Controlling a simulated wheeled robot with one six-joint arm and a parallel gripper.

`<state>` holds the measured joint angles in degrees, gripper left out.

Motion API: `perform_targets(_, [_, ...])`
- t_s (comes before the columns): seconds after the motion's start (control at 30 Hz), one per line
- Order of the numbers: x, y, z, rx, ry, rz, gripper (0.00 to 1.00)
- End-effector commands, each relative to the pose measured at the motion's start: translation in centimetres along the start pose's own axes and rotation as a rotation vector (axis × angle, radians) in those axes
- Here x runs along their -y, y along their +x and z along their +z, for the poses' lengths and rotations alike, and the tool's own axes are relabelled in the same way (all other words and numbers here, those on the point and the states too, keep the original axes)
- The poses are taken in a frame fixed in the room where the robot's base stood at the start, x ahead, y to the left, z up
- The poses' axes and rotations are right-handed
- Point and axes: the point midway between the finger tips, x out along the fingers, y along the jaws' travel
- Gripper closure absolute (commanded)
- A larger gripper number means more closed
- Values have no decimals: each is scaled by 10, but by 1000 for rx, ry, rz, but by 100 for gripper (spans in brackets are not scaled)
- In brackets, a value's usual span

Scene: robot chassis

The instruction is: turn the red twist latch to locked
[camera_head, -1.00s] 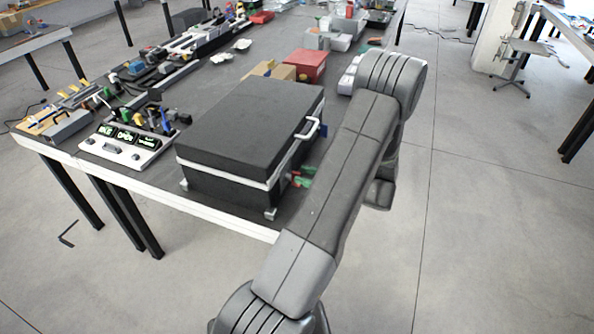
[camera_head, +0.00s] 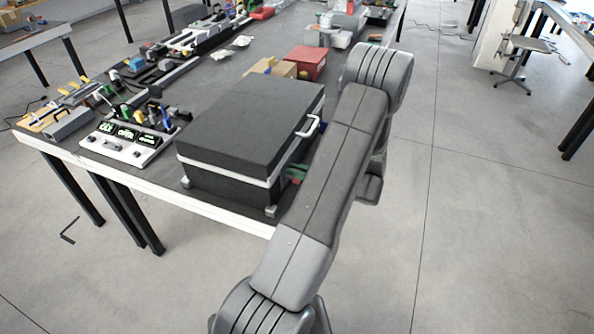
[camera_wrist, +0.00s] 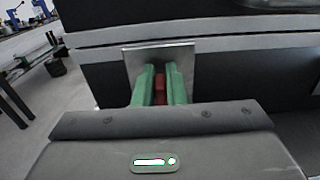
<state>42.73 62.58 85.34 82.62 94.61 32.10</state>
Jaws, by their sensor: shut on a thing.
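The red twist latch (camera_wrist: 160,86) is on a metal plate (camera_wrist: 184,57) on the side of the black case (camera_head: 225,160). In the wrist view my gripper (camera_wrist: 159,84) has its two green fingers on either side of the latch, shut on it. The red part between the fingers looks upright, and most of it is hidden by them. In the head view only a little green of my gripper (camera_head: 297,174) shows beside the case, and my arm hides the latch. The lid of the case is down.
The case stands near the front edge of the dark table (camera_head: 180,190). A panel with green displays (camera_head: 122,140) is left of it. A red box (camera_head: 306,62) and a cardboard box (camera_head: 272,69) stand behind it. Open floor lies to the right.

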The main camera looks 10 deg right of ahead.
Motion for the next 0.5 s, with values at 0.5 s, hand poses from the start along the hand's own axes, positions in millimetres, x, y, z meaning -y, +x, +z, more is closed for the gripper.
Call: perform_targets(0.5, [7,0,1,0,274,0,100])
